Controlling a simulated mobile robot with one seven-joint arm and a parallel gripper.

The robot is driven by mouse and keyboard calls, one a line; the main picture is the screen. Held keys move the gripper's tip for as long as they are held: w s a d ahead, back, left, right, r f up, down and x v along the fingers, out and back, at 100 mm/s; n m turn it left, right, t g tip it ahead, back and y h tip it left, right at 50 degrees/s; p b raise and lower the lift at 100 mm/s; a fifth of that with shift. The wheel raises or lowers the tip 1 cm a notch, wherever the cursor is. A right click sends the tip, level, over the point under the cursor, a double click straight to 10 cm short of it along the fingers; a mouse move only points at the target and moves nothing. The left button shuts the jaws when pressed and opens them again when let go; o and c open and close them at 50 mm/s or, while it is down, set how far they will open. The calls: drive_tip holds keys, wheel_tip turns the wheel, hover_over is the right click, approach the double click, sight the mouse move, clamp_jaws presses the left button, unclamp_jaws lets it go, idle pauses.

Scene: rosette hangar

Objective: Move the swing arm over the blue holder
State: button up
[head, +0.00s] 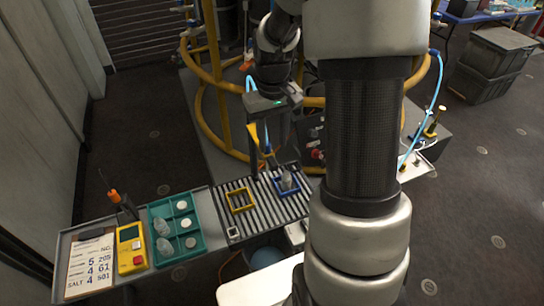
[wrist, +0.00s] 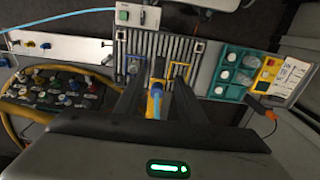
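My gripper (head: 268,158) hangs over the slatted tray, fingers pointing down. In the wrist view my gripper (wrist: 153,84) has its two dark fingers well apart. A yellow part with a blue hose, apparently the swing arm (wrist: 157,72), shows between the fingers, with gaps on both sides. Its yellow part (head: 254,133) is partly hidden by my gripper in the head view. In the wrist view the blue holder (wrist: 133,73) is left of the swing arm.
A yellow square frame (head: 240,208) lies on the slatted tray (head: 265,217), left of the blue holder. A teal tray (head: 152,243), yellow device (head: 131,248) and paper card (head: 90,264) are farther left. Yellow pipe rails (head: 226,120) stand behind my gripper.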

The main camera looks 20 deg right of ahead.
sight(273, 161)
wheel_tip(273, 161, down, 7)
drive_tip(key=shift+r, duration=0.1)
idle(0.3)
clamp_jaws()
